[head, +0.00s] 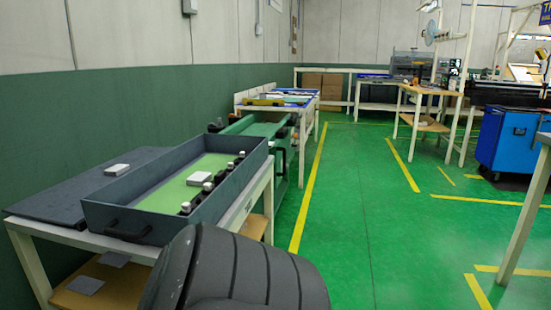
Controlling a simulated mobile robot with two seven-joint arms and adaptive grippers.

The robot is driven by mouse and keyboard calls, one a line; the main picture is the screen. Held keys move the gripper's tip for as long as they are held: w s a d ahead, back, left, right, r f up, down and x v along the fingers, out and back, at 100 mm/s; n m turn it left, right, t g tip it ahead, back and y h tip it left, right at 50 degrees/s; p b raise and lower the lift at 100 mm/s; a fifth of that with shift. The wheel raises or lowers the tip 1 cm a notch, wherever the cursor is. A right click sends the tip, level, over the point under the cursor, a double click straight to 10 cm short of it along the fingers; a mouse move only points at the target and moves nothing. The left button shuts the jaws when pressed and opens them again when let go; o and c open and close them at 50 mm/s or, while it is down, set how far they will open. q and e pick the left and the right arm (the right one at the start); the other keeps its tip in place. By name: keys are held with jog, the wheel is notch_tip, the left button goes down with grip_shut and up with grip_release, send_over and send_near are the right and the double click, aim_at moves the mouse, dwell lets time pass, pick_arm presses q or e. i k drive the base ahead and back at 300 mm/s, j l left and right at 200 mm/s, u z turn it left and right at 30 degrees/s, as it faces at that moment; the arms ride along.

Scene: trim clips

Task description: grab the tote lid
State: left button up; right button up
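A dark grey flat panel, which looks like the tote lid (75,190), lies on the table at the left. Its right part is hidden behind the tote. A small white block (117,169) lies on the panel. The open grey tote (98,213) has a green inside, a black handle (128,232) on its near end, and a white block (199,178) inside. Several small black and white pieces line its right side. Neither of my grippers is in view.
The white-framed table (28,258) has a wooden lower shelf (115,290). A dark ribbed part, likely mine, covers the bottom middle. A green wall stands behind the table. Green floor (370,220) with yellow lines is open to the right. A blue bin (505,140) stands far right.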

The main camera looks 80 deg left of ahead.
aim_at(60, 203)
jog(key=k+j+u, duration=0.1)
jog(key=k+u, duration=0.3)
jog(key=k+j+u, duration=0.3)
jog(key=k+u, duration=0.15)
jog(key=k, duration=0.05)
